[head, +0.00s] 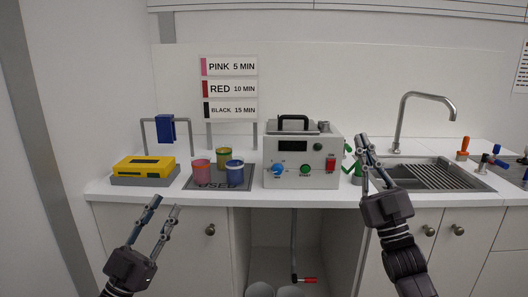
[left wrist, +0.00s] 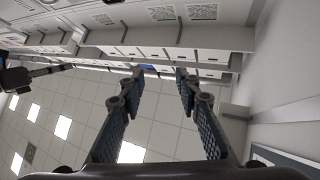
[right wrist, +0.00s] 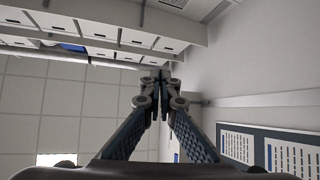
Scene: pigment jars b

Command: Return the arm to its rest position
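My left gripper (head: 166,204) is in front of the counter at lower left in the head view. Its fingers stand apart with nothing between them, and the left wrist view shows the same gap (left wrist: 158,72). My right gripper (head: 364,140) points up in front of the counter, between the grey machine and the sink. In the right wrist view its fingertips (right wrist: 160,74) meet, and no held object shows.
The grey machine (head: 290,174) stands mid-counter, with a yellow device (head: 145,167) at left. Green parts (head: 356,175) beside it are partly hidden by my right gripper. The sink (head: 438,176) and tall tap (head: 399,120) are at right. Below the counter is an open bay (head: 275,235).

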